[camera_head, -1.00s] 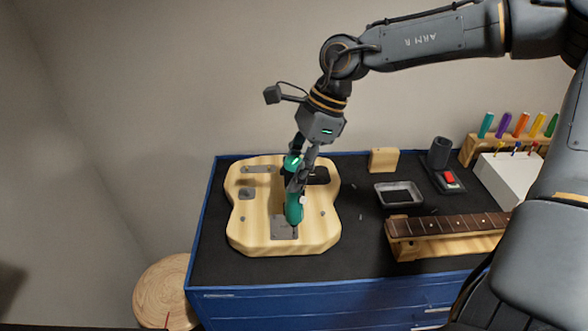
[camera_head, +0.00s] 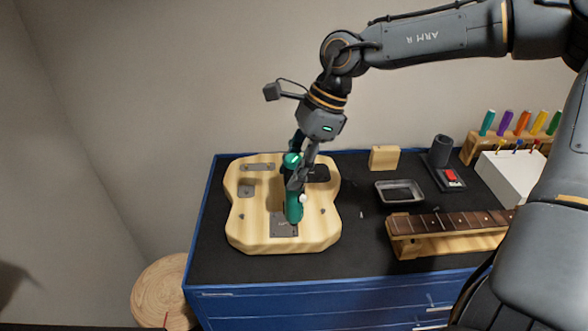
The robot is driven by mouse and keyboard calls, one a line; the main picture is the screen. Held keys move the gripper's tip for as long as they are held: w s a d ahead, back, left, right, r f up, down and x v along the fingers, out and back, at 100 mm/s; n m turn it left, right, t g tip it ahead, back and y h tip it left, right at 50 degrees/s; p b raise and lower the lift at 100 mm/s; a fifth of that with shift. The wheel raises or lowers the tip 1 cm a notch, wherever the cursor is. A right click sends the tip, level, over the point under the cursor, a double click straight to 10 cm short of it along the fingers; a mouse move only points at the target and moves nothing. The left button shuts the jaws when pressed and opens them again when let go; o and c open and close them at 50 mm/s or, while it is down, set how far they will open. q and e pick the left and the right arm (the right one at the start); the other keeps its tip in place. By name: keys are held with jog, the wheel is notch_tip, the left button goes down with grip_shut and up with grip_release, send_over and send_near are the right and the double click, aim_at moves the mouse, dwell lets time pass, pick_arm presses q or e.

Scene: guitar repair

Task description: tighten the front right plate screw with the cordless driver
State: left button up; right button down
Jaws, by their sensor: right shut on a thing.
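The wooden guitar body (camera_head: 262,238) lies flat at the left of the dark workbench top. A grey metal plate (camera_head: 281,228) is on the front middle of the body. My right gripper (camera_head: 297,182) is shut on the teal cordless driver (camera_head: 294,207) and holds it over the body, at the plate. The driver and gripper cover part of the plate, and the front right screw cannot be made out. I cannot tell whether the driver's tip touches a screw. My left gripper is not in view.
A small grey tray (camera_head: 399,192) and a wood block (camera_head: 384,157) stand right of the body. A guitar neck (camera_head: 450,222) rests on a wooden support. A dark holder (camera_head: 441,152), white box (camera_head: 508,174) and rack of coloured tools (camera_head: 510,137) are at the back right. A round stool (camera_head: 160,288) stands left.

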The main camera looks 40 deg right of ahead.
jog(key=shift+f+b, duration=0.15)
jog(key=shift+b, duration=0.2)
jog(key=shift+r, duration=0.55)
